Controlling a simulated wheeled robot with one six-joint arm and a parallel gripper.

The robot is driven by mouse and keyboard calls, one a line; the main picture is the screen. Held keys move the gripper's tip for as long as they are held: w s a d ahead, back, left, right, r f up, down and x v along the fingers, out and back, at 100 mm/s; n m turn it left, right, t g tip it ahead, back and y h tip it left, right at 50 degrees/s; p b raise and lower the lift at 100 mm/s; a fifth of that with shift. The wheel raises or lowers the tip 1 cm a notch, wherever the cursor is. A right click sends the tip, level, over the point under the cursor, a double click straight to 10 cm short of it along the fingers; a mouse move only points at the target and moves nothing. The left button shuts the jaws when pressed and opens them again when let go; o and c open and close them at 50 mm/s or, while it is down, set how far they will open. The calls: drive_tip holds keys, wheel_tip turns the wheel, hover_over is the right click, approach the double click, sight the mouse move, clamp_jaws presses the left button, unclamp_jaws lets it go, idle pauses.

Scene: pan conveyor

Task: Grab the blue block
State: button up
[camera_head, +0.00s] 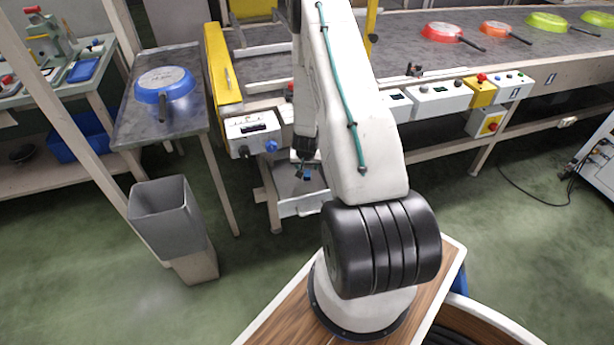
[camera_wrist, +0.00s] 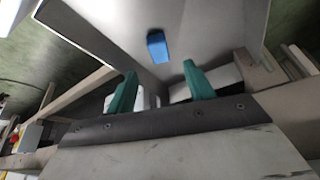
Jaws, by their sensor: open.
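The blue block (camera_wrist: 157,47) lies on a pale grey, walled tray-like surface (camera_wrist: 205,30) in the wrist view. My gripper (camera_wrist: 160,71) has two teal fingers set wide apart, with nothing between them. The block shows beyond the fingertips, roughly centred between them, and apart from them. In the head view my gripper (camera_head: 303,172) hangs at the end of my arm, above a white tray (camera_head: 302,206) under the conveyor's near edge. A tiny blue patch by the fingers there looks like the block, mostly hidden.
The conveyor (camera_head: 400,45) carries red, orange and green pans at the back right. Control boxes (camera_head: 440,97) line its front. A side table (camera_head: 185,118) holds a blue pan (camera_head: 165,85). A grey bin (camera_head: 168,215) stands on the floor at left. Green floor is open at right.

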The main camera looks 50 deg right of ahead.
sight(307, 173)
drive_tip(key=x, duration=0.7)
drive_tip(key=shift+d+f, duration=0.1)
drive_tip(key=shift+d, duration=0.1)
drive_tip(key=shift+c, duration=0.3)
drive_tip(key=c, duration=1)
